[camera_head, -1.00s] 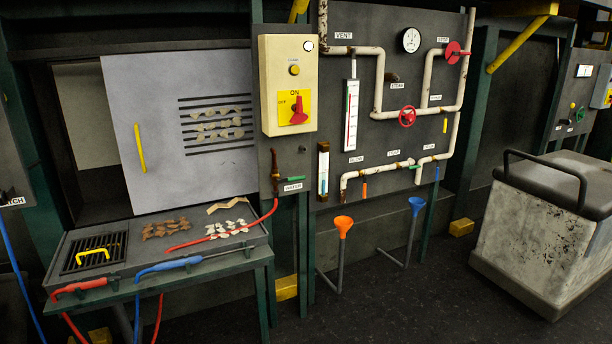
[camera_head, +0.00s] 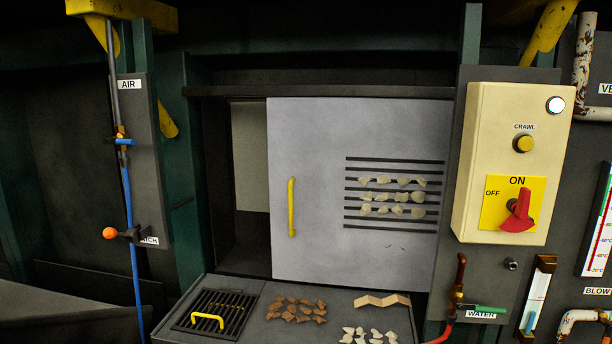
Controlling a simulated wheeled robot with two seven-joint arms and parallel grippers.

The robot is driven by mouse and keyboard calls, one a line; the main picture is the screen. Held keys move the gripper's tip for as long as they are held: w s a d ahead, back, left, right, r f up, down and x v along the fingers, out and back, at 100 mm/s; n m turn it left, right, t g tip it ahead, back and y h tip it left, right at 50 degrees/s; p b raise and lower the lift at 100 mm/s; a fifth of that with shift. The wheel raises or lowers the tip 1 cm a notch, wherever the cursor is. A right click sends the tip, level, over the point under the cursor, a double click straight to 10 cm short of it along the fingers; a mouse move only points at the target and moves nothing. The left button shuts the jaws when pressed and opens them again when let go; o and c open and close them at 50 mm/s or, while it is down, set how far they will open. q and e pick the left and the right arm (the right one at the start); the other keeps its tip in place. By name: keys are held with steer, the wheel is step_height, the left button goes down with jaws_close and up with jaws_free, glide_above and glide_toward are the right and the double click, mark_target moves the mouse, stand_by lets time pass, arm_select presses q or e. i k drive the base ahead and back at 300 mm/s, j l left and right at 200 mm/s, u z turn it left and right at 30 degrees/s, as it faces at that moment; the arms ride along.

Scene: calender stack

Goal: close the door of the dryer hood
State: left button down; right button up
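The dryer hood door (camera_head: 330,130) is a flat pale grey panel with a vertical yellow handle (camera_head: 291,207) near its left edge. Dark horizontal slots with pale chips showing among them are on its right half. The door covers the right part of the hood opening (camera_head: 249,165). To its left, a gap shows a dark interior and a pale inner panel, so the hood stands partly open. Neither of my grippers shows in the head view.
A bench (camera_head: 255,310) below the door holds a grate (camera_head: 218,312) with a yellow handle, brown chips (camera_head: 297,309), pale chips (camera_head: 368,335) and a zigzag strip (camera_head: 382,300). A cream control box (camera_head: 512,160) stands right of the door. An air post (camera_head: 140,160) with a blue hose stands left.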

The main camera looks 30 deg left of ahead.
mark_target(357, 185)
steer(key=i+l+u, duration=0.1)
steer(key=i, duration=0.8)
